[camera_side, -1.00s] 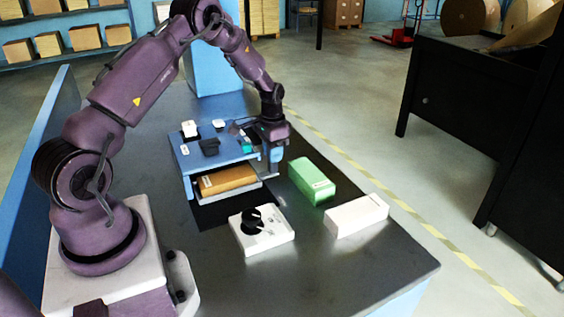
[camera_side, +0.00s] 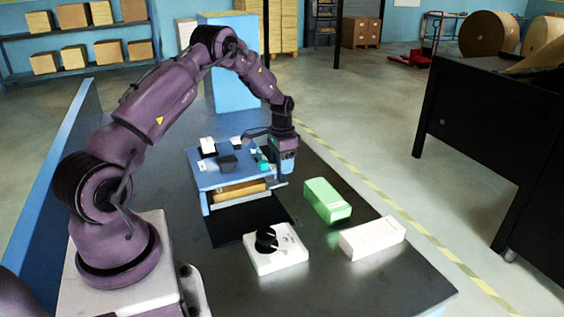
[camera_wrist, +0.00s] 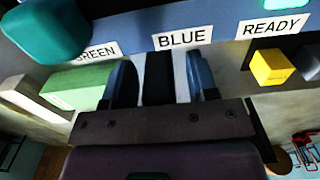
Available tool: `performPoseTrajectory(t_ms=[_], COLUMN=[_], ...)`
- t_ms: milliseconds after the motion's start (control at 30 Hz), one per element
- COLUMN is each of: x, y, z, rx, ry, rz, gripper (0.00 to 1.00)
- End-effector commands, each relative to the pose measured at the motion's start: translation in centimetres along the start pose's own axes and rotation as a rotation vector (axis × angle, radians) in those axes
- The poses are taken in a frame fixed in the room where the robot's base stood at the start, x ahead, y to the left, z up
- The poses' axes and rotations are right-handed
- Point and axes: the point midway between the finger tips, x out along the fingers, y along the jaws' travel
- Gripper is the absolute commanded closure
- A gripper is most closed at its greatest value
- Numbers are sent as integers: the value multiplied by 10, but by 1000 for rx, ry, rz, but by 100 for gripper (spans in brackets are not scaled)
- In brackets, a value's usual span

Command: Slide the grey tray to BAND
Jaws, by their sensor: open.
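The grey tray (camera_side: 238,203) sits low under the blue raised stand (camera_side: 215,181) in the side view. A brown box (camera_side: 242,191) lies on it, mostly hidden by the stand's top. My gripper (camera_side: 284,179) points down at the stand's right side, by the tray's right end. In the wrist view my gripper (camera_wrist: 158,68) has its two blue fingers apart, with a dark strip and a pale strip between them. I cannot tell whether the fingers touch the tray. Labels there read BLUE, READY and one partly covered, apparently GREEN. I cannot find a BAND label.
A green box (camera_side: 327,200) and a white box (camera_side: 372,238) stand to the right. A white block with a black dial (camera_side: 267,240) is in front. Small black, white and teal items sit on the stand. A yellow block (camera_wrist: 272,67) shows in the wrist view.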

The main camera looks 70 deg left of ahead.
Motion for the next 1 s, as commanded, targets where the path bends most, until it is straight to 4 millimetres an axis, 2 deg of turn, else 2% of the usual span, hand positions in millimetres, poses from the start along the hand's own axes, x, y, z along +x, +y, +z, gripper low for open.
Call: performPoseTrajectory(t_ms=[167, 600, 800, 1000], x=[-16, -107, -127, -130], y=[0, 0, 0, 0], z=[-1, 0, 0, 0], rx=[0, 0, 0, 0], ry=[2, 4, 1, 1], rz=[-2, -3, -1, -1], gripper=[47, 47, 47, 47])
